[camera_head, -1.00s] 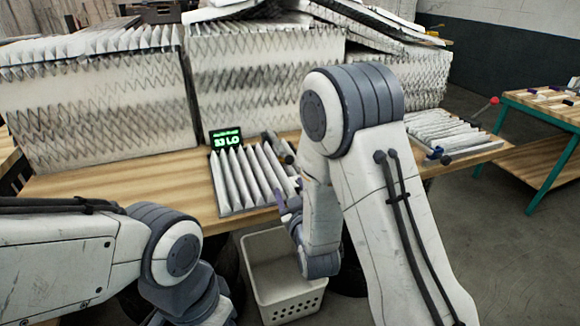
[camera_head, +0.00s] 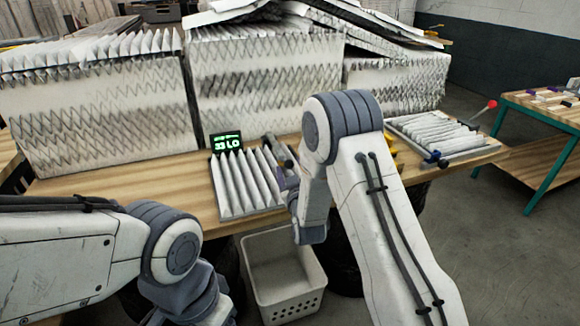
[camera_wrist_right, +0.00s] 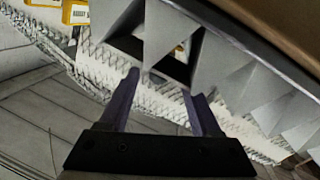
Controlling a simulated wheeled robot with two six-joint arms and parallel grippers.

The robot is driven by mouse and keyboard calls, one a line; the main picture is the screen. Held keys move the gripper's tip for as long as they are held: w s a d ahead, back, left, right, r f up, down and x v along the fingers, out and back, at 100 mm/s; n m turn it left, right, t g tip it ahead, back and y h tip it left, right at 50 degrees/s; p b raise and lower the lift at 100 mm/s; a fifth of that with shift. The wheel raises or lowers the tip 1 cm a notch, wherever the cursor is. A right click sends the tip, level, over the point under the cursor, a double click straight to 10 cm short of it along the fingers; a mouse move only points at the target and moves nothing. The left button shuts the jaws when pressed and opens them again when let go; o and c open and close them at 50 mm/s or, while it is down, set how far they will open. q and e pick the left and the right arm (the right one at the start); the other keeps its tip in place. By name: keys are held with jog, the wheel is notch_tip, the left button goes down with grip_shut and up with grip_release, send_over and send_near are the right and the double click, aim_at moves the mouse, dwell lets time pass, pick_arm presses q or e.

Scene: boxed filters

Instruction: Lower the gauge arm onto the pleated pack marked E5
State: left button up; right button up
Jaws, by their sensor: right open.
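A grey-white pleated pack (camera_head: 243,185) lies on the wooden bench, with a small green-lit display (camera_head: 227,142) reading "33 LO" behind it. Another pleated pack (camera_head: 438,133) lies at the bench's right end. Beside it a thin rod rises to a red knob (camera_head: 492,103); I cannot tell whether this is the gauge arm. No E5 mark is legible. My right gripper (camera_head: 285,180) is at the right edge of the middle pack, partly hidden by my arm. In the right wrist view its purple fingers (camera_wrist_right: 163,86) are apart, close to pleated folds (camera_wrist_right: 225,65). My left gripper is out of view.
Large stacks of pleated filters (camera_head: 265,85) line the back of the bench (camera_head: 120,190). A white perforated basket (camera_head: 285,285) stands on the floor below the front edge. A green-legged table (camera_head: 545,115) stands at the right. Bare bench top lies left of the middle pack.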

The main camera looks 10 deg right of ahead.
jog(key=shift+w, duration=0.1)
grip_shut()
dwell(1.4)
